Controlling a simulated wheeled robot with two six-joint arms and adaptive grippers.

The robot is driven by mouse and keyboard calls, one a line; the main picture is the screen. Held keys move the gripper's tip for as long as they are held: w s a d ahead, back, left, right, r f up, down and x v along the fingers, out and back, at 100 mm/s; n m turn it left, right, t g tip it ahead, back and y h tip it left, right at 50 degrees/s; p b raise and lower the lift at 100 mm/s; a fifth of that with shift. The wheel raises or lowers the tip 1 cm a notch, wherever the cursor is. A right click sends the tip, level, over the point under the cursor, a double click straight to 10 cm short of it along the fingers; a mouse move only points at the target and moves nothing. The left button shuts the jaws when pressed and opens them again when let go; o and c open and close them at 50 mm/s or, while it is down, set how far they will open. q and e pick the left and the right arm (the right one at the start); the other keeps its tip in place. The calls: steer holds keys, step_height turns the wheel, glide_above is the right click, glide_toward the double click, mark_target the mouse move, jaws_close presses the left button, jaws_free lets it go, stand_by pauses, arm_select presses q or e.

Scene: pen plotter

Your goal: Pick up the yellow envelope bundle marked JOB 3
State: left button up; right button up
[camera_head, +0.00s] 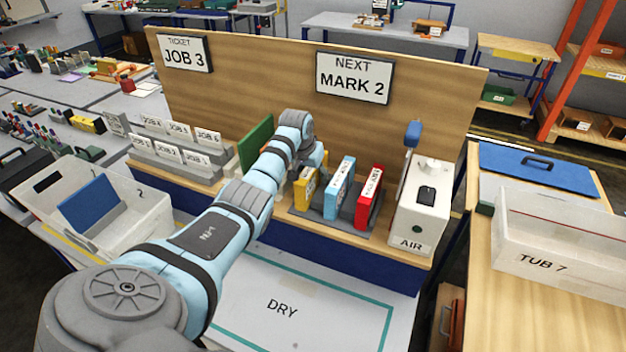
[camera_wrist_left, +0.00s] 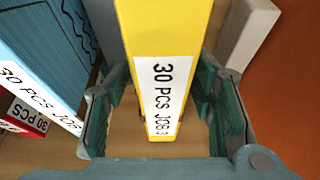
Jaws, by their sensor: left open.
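The yellow envelope bundle (camera_head: 304,190) stands upright in a dark rack on the wooden bench, left of a blue and a red bundle. In the left wrist view, the yellow bundle (camera_wrist_left: 160,35) has a white label reading "30 PCS JOB 3". My left gripper (camera_wrist_left: 158,98) is open, with one finger on each side of the yellow bundle and gaps visible beside it. In the head view, my left gripper (camera_head: 308,165) is over the rack and partly hides the yellow bundle. My right gripper is not in view.
The blue bundle (camera_head: 338,188) and red bundle (camera_head: 369,197) stand close by on the right. A white AIR box (camera_head: 420,215) is further right. A green panel (camera_head: 256,143) stands left of the wrist. A wooden backboard (camera_head: 260,75) rises behind. The DRY mat (camera_head: 300,305) is clear in front.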

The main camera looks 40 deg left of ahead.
arm_select(q)
steer(key=shift+w+f, duration=0.15)
steer(key=shift+f, duration=0.15)
steer(key=shift+s+r, duration=0.25)
steer(key=shift+s, duration=0.1)
steer(key=c, duration=0.5)
jaws_close()
steer(key=shift+r, duration=0.1)
